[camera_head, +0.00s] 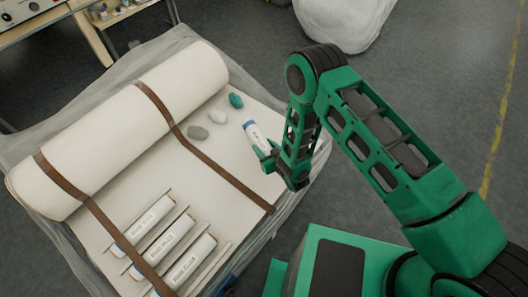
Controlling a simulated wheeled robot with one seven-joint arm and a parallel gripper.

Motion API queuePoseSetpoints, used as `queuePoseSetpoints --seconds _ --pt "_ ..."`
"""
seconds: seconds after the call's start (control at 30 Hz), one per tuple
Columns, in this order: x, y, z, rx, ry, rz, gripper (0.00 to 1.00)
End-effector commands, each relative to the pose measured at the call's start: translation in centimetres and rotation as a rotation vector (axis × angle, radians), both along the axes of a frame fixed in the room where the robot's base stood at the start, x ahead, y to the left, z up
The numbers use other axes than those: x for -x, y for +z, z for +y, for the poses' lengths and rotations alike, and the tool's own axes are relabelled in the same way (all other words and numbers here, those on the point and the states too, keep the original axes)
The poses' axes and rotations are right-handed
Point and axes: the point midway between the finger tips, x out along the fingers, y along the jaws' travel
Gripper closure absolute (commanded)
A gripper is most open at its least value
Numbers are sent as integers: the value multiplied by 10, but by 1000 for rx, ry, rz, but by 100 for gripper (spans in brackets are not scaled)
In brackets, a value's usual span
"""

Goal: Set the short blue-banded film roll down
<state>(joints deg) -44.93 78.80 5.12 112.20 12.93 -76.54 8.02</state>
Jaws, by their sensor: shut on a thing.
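The short blue-banded film roll (254,133) is a small white cylinder with a blue band at its upper end and dark lettering on its side. My gripper (264,151) is shut on its lower end, at the right part of the white padded surface (222,152). The roll is tilted in the picture. I cannot tell whether it touches the surface or hangs a little above it. My green arm hides part of the gripper and the surface's right edge.
A large white wadding roll (120,120) lies along the back left under brown straps (165,113). A teal lump (236,100), a white lump (217,117) and a grey lump (197,132) lie left of the gripper. Three labelled rolls (162,241) lie between thin dividers at the front.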

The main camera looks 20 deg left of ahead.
Motion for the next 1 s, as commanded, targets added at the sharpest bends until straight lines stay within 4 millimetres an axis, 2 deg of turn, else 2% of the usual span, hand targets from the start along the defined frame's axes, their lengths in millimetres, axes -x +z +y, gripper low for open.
queuePoseSetpoints --seconds 0.3,0.7,0.73,0.77,0.8,1.0 --pt "1 -36 0 1 0 -1 92" --pt "1 -41 0 -1 0 -1 92" --pt "1 -41 0 1 0 0 47" --pt "1 -41 0 2 -1 1 40" --pt "1 -41 0 2 0 0 35" --pt "1 -41 0 2 -1 1 35"
